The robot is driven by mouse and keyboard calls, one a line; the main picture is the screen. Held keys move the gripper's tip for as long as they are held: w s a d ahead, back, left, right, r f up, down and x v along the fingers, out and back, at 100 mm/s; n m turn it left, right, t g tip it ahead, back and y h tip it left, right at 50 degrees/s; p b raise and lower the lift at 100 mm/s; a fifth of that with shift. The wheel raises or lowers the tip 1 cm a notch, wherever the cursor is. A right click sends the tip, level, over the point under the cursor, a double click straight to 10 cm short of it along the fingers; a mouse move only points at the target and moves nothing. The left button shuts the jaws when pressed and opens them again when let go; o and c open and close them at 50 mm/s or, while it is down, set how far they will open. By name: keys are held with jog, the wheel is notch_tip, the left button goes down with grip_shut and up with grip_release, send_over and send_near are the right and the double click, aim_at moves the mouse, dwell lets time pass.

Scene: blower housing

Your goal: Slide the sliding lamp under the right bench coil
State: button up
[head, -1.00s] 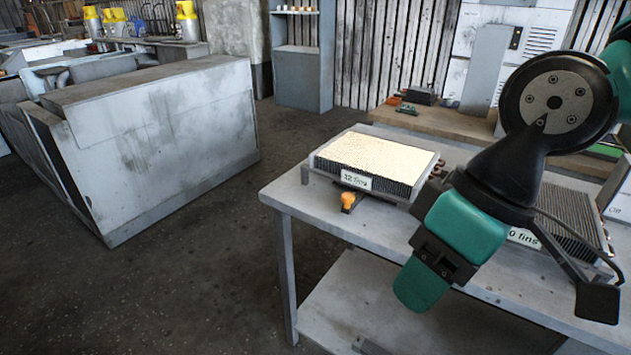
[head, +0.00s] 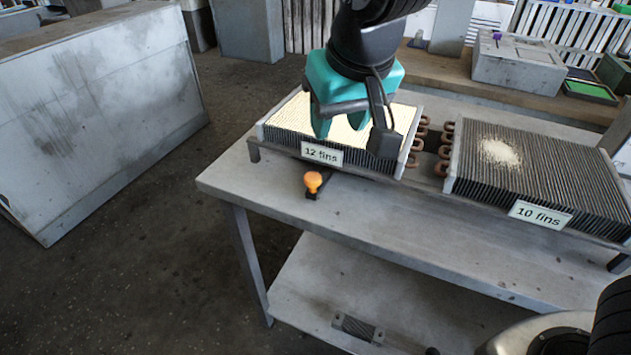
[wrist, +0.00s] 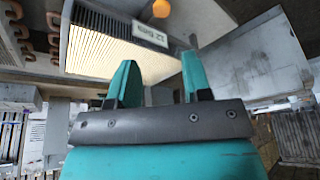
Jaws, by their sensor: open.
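The sliding lamp shows only as an orange knob (head: 313,181) on a dark bar at the front edge of the left coil; the rest is hidden under that coil. The knob also shows at the top of the wrist view (wrist: 161,8). The left coil (head: 288,118), labelled "12 fins", glows pale across its top. The right bench coil (head: 530,178), labelled "10 fins", is dark with one small pale patch. My gripper (head: 340,128) is open and empty, fingers pointing down in front of the left coil's top in the head view, behind and right of the knob. In the wrist view its fingers (wrist: 159,65) stand apart.
Both coils rest on a grey bench (head: 400,215) with bare room along its front edge. A finned block (head: 358,328) lies on the lower shelf. A wooden bench (head: 500,85) stands behind.

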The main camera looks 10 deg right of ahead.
jog(key=w+a, duration=0.1)
send_near(313, 177)
jog(key=x, duration=0.9)
jog(key=shift+f, duration=0.1)
jog(key=shift+c, duration=0.3)
grip_shut()
